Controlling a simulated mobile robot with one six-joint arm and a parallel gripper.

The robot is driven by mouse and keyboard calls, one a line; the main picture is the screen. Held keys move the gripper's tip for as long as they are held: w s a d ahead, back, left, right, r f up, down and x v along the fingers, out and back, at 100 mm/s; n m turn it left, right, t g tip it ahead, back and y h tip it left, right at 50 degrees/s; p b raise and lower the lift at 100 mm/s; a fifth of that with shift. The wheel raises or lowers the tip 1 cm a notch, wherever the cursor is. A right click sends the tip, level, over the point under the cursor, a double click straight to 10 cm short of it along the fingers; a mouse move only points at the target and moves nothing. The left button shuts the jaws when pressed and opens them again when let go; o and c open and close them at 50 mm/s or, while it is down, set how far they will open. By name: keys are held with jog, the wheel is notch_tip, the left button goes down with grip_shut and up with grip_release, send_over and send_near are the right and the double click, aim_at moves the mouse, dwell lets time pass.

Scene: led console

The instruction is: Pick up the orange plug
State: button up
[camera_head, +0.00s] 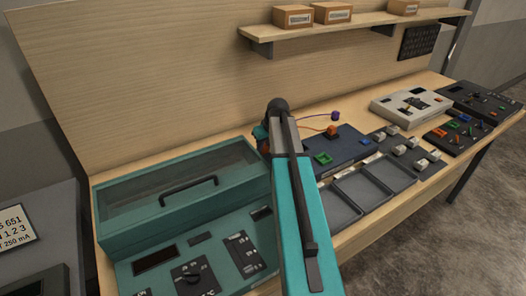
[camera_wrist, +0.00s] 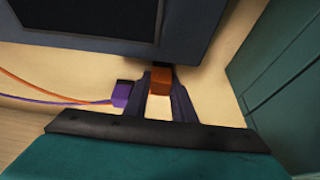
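The orange plug (camera_wrist: 160,80) sits between the fingertips of my gripper (camera_wrist: 161,86) in the wrist view, just beside the edge of the dark blue console (camera_wrist: 190,45). The two dark fingers lie close against its sides, so the gripper looks shut on it. I cannot tell whether the plug is clear of the table. In the head view my arm hides most of the gripper and this plug.
A purple plug (camera_wrist: 122,95) lies right beside one finger, with purple and orange cables running left. The teal box (camera_head: 180,195) stands close on the gripper's other side. In the head view, a shelf (camera_head: 350,32) with small boxes hangs above the table.

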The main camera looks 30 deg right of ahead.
jog(key=shift+r, duration=0.15)
jog(key=shift+r+b, duration=1.45)
jog(key=shift+r, duration=3.45)
jog(key=shift+r, duration=0.2)
jog(key=shift+r+p, duration=0.75)
jog(key=shift+r, duration=0.15)
jog(key=shift+s, duration=0.1)
jog(key=s+d+p, duration=0.1)
jog(key=s+d, duration=0.6)
jog(key=s, duration=0.3)
jog(key=s+d+p, duration=0.1)
jog(key=s+d, duration=0.5)
jog(key=s, duration=0.4)
jog(key=shift+d, duration=0.4)
jog(key=shift+p, duration=0.4)
